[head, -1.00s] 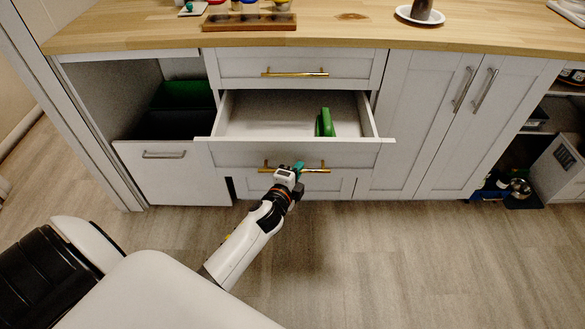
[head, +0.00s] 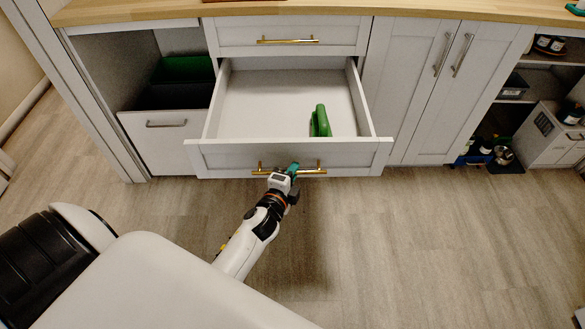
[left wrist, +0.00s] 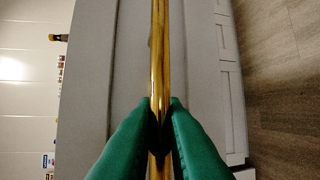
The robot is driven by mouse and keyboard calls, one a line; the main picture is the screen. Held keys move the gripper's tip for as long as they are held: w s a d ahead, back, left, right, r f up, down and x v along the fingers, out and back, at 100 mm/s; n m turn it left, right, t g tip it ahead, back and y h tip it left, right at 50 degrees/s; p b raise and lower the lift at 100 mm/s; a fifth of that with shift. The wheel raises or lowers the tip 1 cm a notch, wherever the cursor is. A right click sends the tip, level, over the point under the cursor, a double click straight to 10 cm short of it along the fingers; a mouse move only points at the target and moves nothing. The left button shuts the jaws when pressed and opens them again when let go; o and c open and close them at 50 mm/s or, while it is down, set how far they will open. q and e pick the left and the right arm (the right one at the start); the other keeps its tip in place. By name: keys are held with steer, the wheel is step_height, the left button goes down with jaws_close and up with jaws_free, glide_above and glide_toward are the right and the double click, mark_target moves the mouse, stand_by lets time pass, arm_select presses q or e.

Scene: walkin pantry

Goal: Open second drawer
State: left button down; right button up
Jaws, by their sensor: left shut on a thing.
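The second drawer (head: 225,160) stands pulled well out of the white cabinet, below the shut top drawer (head: 235,37). It has a brass bar handle (head: 312,171) on its front. My left gripper (head: 291,170) is shut on this handle, right of its middle. In the left wrist view the green fingers (left wrist: 160,115) close on both sides of the brass bar (left wrist: 160,50). My right gripper is not in view.
A pull-out bin front (head: 165,140) with a grey handle is left of the drawer. Shut double doors (head: 430,90) are on the right. Open shelves (head: 545,75) with dark items stand at far right. The wood floor (head: 400,240) before the cabinet is clear.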

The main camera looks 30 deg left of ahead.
arm_select(q)
steer(key=c, duration=1.5)
jaws_free()
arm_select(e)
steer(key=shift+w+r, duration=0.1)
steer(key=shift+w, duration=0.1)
